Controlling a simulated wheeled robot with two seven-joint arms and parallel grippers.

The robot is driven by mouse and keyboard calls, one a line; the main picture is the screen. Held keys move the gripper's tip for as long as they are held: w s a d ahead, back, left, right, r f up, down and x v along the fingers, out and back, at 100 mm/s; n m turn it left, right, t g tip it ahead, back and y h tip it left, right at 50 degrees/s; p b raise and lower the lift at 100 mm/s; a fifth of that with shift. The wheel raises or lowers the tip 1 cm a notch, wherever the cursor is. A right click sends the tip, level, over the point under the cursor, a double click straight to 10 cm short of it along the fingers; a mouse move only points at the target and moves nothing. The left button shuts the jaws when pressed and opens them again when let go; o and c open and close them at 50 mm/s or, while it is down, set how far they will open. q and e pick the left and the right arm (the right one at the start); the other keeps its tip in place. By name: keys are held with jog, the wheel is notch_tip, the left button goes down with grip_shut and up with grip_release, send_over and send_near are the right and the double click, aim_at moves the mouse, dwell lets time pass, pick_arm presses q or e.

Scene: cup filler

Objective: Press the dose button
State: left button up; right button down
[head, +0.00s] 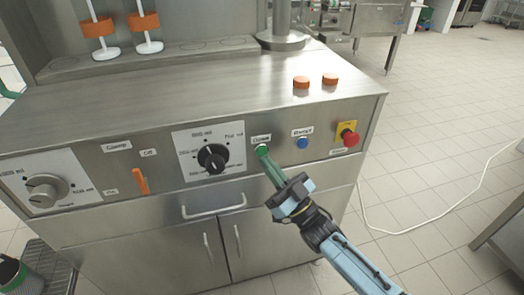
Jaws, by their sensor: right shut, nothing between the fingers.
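The dose button (262,149) is green and sits under its label on the front panel of the steel machine. My right gripper (266,160) comes in from the lower right. Its green fingers are shut with nothing between them, and the tips are at the button, covering its lower part. I cannot tell whether they touch it or press it in. My left gripper is not in view.
To the right are a blue button (302,143) and a red emergency button (350,138) on yellow. To the left are a black dial (212,158) and an orange switch (140,181). Two orange caps (301,82) lie on the steel top. A drawer handle (213,207) sticks out below.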

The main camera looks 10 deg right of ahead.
jog(key=shift+s, duration=0.1)
jog(key=s+p, duration=0.3)
jog(key=s, duration=0.2)
jog(key=shift+s+d, duration=0.1)
jog(key=shift+s, duration=0.3)
dwell(0.3)
